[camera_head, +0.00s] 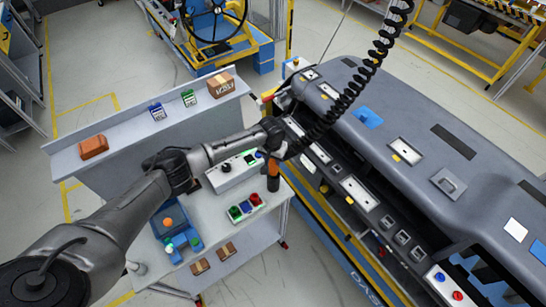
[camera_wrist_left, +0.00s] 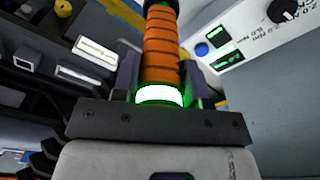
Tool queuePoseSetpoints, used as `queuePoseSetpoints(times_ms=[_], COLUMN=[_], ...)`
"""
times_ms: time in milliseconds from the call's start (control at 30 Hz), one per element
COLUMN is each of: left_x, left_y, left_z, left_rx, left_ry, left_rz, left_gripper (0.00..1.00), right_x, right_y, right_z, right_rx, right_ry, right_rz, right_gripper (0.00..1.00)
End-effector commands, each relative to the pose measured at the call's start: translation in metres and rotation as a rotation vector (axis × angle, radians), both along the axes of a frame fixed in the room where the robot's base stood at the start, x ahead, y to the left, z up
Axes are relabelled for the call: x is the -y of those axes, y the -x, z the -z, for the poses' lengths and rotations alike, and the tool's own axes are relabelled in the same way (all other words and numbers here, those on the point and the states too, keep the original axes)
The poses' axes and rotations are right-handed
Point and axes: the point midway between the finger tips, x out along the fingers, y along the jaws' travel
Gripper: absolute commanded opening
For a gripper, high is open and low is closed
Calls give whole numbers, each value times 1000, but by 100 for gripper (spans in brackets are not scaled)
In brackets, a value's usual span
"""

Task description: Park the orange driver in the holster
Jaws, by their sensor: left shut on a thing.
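The orange driver (camera_wrist_left: 160,50) is between the two fingers of my left gripper (camera_wrist_left: 162,82) in the left wrist view, and the fingers are shut on its ribbed orange body. A glowing white-green ring circles the driver near the palm. In the head view my left gripper (camera_head: 273,150) holds the driver (camera_head: 274,170) roughly upright above the right end of the grey workbench. A black coiled cable (camera_head: 352,92) comes down from above to the gripper. I cannot make out the holster for certain in either view. My right gripper is not in view.
A white control box (camera_head: 232,174) with a knob and green displays is just left of the driver. A box with green, white and red buttons (camera_head: 245,207) is below it. The large grey dashboard (camera_head: 440,150) fills the right side. A blue fixture (camera_head: 176,238) stands on the bench's left.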

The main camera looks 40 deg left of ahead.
Motion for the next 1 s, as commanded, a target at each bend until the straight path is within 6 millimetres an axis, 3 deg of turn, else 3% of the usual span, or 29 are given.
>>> queuePoseSetpoints(times_ms=[400,433,733,1000], left_x=[-1,-1,-1,-1], left_y=[0,0,0,1], left_z=[3,3,2,3], left_rx=[0,0,0,-2], left_ry=[-1,-1,-1,-1], left_rz=[-1,-1,-1,-1], left_gripper=[0,41,69,70], right_x=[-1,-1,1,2], right_y=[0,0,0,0], right_z=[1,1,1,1], right_rx=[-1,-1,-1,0], right_ry=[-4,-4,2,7], right_rz=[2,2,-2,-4], right_gripper=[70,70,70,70])
